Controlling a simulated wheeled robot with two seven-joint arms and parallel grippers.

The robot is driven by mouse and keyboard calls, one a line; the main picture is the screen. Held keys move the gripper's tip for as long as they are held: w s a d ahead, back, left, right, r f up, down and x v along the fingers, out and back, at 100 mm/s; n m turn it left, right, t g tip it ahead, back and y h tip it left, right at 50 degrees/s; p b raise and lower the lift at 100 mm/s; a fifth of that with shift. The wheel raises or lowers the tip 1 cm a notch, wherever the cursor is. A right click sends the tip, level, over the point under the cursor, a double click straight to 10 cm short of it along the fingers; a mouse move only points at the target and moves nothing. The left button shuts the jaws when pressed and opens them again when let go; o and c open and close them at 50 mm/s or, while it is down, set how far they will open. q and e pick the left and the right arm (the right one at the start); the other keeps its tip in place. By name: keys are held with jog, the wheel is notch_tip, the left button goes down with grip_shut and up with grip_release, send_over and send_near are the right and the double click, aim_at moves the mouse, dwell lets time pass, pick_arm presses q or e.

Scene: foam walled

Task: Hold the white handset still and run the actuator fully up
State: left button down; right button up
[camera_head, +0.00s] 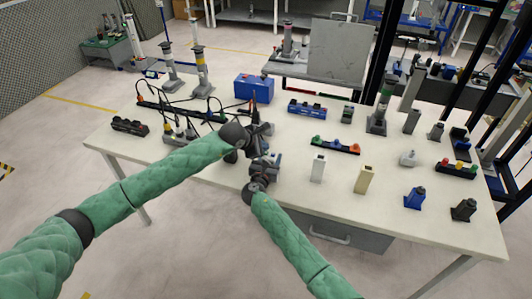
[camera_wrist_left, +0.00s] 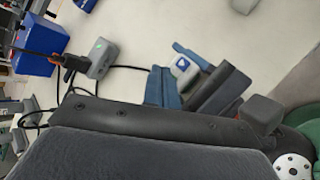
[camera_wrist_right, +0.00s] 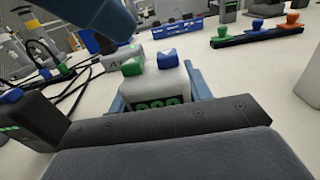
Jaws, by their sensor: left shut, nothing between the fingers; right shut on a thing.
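The white handset (camera_wrist_right: 158,88) has a green button (camera_wrist_right: 132,66) and a blue button (camera_wrist_right: 167,58) on top and green markings on its front. My right gripper (camera_head: 266,162) is shut on it, blue pads at its sides. In the left wrist view the handset (camera_wrist_left: 182,67) shows its blue button; the green one is hidden there. My left gripper (camera_head: 262,130) is shut and empty; its blue fingertip (camera_wrist_right: 108,16) is above and close to the green button. I cannot tell whether they touch. Column actuators (camera_head: 201,70) stand at the back left; which one is wired to this handset is unclear.
A grey cabled box with a green light (camera_wrist_left: 103,58) sits behind the handset, near a blue bin (camera_head: 254,88). A white block (camera_head: 318,168) and beige block (camera_head: 364,179) stand to the right. A button bar (camera_head: 335,146) lies behind them. Cables cross the table's left side.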

pick_arm(q)
jog(key=shift+f, duration=0.9)
dwell(2.7)
jog(key=shift+r, duration=0.1)
dwell(1.8)
jog(key=shift+r, duration=0.85)
notch_tip(320, 180, up, 5)
dwell(0.6)
dwell(0.4)
pick_arm(e)
jog(key=o, duration=1.1)
